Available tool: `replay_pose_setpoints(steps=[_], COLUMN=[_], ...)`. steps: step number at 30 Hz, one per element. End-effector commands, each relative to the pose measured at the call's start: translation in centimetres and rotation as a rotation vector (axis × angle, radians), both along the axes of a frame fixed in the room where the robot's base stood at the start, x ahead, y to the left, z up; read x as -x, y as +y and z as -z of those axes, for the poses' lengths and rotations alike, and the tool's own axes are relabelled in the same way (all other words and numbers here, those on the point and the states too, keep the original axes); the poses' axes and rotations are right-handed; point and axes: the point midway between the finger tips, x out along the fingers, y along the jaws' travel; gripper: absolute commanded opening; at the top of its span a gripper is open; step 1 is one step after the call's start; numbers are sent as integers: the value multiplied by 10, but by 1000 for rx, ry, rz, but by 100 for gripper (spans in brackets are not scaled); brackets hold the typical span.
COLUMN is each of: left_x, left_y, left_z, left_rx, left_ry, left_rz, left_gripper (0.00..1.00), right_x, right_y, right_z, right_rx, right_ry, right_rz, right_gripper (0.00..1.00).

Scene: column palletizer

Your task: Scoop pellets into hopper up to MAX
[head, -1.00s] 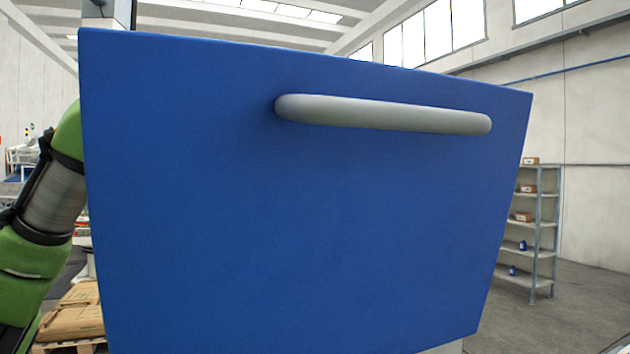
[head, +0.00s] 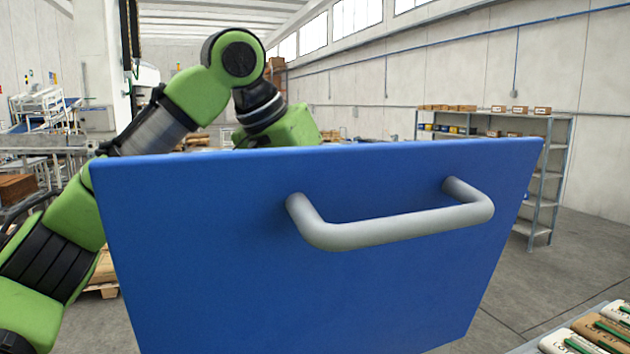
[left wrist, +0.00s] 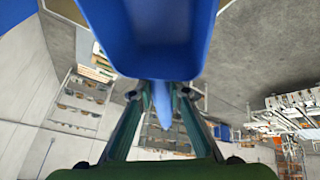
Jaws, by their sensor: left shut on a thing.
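A blue scoop (left wrist: 150,45) fills the top middle of the left wrist view, its hollow facing the camera. No pellets can be made out in it. My left gripper (left wrist: 160,96) is shut on the scoop's blue handle (left wrist: 163,108). In the head view my left arm is bent up behind a large blue panel (head: 250,270), which hides the gripper and scoop. The panel has a grey bar handle (head: 400,228) on its near face. I cannot tell whether this panel is part of the hopper. Neither pellets nor a MAX mark shows. My right gripper is not in view.
The blue panel blocks much of the near middle. Several packs (head: 605,330) lie on a surface at the lower right. A grey shelf rack (head: 555,180) with boxes stands at the back right. Open grey floor (head: 590,250) lies between them.

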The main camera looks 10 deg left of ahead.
Motion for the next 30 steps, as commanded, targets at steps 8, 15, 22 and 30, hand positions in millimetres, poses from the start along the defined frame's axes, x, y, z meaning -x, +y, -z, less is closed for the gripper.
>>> replay_pose_setpoints(steps=[8, 15, 22, 30], left_x=[-35, -61, -77, -83], left_y=[22, 40, 50, 55], left_z=[-7, -11, -15, -15], left_rx=[-1, -7, -11, -15], left_ry=[19, 40, 49, 56], left_rz=[-5, -5, -2, -2], left_gripper=[0, 0, 0, 0], right_x=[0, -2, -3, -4], right_y=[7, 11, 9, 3], right_z=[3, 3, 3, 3], right_rx=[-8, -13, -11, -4], right_ry=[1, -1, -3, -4], right_rz=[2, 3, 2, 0], right_gripper=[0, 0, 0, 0])
